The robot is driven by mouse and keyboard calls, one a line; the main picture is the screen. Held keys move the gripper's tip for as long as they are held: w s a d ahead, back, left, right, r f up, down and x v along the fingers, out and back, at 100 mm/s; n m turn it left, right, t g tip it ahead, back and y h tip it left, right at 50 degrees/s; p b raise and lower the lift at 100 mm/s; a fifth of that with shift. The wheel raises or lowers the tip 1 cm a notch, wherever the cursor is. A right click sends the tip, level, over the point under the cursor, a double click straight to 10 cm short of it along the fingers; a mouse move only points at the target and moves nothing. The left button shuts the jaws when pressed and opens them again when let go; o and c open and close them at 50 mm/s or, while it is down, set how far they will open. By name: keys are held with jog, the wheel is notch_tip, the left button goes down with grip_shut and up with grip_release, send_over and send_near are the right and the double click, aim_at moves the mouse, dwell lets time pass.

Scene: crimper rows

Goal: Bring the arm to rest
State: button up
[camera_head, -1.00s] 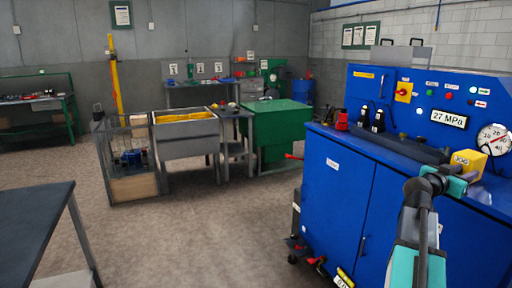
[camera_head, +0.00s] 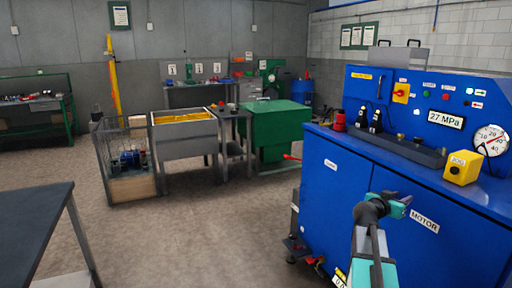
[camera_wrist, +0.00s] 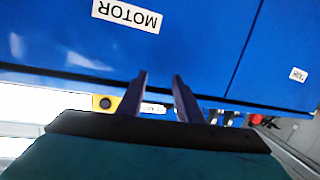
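My arm reaches up from the lower right of the head view in front of the blue cabinet (camera_head: 335,195). My gripper (camera_head: 404,206) is at the cabinet's front, left of the white MOTOR label (camera_head: 424,220). In the wrist view, my gripper (camera_wrist: 160,80) has its two dark fingers apart. Nothing is held between them; the cabinet front and a pale strip show past them. The MOTOR label (camera_wrist: 127,15) appears upside down there. I cannot tell how far the fingers are from the cabinet.
A yellow block (camera_head: 462,167) stands on the cabinet top, with a round gauge (camera_head: 491,139) behind it. A dark table (camera_head: 35,215) is at the lower left. A wire cage (camera_head: 125,160) and grey bin (camera_head: 185,137) stand mid-floor. The floor between is clear.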

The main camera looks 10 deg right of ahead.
jog(key=w+a+f+n+y, duration=0.1)
jog(key=a+f+y, duration=0.1)
jog(key=a+f, duration=0.7)
jog(key=w+a+f+n+y, duration=0.15)
jog(key=a+f, duration=0.45)
jog(key=f, duration=0.6)
jog(key=w+a+f+n+y, duration=0.1)
jog(key=a+f+y, duration=0.2)
jog(key=a+f, duration=0.6)
jog(key=s+a+f+n+g+y, duration=0.1)
jog(key=s+a+f, duration=0.25)
jog(key=f, duration=0.25)
jog(key=s+a+f+n+g+y+p, duration=0.1)
jog(key=s+a+f, duration=0.25)
jog(key=f, duration=0.25)
jog(key=s+a+f+g, duration=0.1)
jog(key=s+a+f, duration=0.2)
jog(key=a+f, duration=0.15)
jog(key=s+a+f+n+g+y, duration=0.2)
jog(key=s+a+f, duration=0.2)
jog(key=s, duration=0.5)
jog(key=s+a+f+n+g+y, duration=0.2)
jog(key=s+a+f+g, duration=0.1)
jog(key=s+a, duration=0.5)
jog(key=s+a+f+n+g+y, duration=0.2)
jog(key=s+a+f, duration=0.3)
jog(key=s, duration=0.6)
jog(key=shift+a+f+n+g+y+p, duration=0.15)
jog(key=shift+a+n+g+y+p, duration=0.35)
jog(key=shift+a, duration=0.55)
